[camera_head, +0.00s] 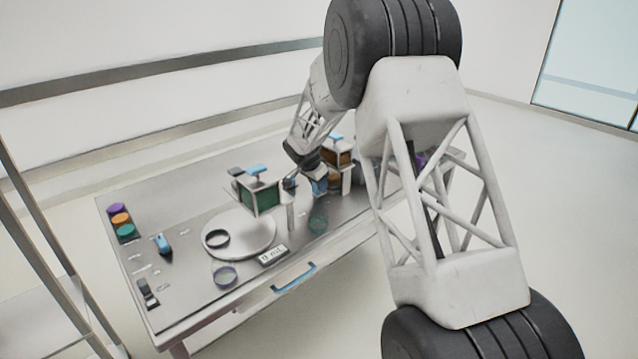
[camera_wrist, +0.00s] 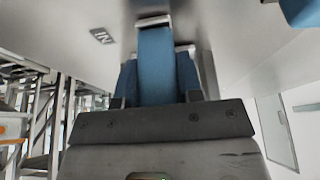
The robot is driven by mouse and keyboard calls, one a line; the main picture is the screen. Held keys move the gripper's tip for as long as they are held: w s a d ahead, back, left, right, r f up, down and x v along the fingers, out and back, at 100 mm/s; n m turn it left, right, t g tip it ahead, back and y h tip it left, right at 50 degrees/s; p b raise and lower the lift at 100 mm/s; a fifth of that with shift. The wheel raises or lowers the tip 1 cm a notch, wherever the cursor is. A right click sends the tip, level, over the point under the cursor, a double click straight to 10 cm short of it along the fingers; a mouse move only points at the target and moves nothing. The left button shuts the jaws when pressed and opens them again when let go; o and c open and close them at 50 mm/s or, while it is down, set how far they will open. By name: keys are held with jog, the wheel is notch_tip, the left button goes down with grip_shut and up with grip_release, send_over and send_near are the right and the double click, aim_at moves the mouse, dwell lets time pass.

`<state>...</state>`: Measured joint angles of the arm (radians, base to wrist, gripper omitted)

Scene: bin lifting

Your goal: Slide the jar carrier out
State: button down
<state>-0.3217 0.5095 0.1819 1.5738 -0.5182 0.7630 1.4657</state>
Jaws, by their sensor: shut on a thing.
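My gripper (camera_head: 319,185) is low at the middle of the bench, between a dark green box (camera_head: 260,197) with a blue top piece and a brown box (camera_head: 340,158) on a white stand. In the wrist view, my gripper (camera_wrist: 155,80) is shut on a blue upright bar, seen close up beneath a grey surface. I take this bar as part of the jar carrier (camera_wrist: 155,60), but most of its body is hidden.
A round white plate (camera_head: 240,245) and a display (camera_head: 272,256) are on the grey bench (camera_head: 185,285). Dark rings lie on and near the plate. Coloured discs (camera_head: 121,220) and a small blue item (camera_head: 162,243) are at left. A blue drawer handle (camera_head: 294,278) is in front.

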aim_at(314, 192)
jog(key=shift+s+a, duration=1.25)
jog(key=c, duration=0.8)
grip_release()
jog(key=shift+o, duration=0.2)
jog(key=shift+w+d, duration=0.1)
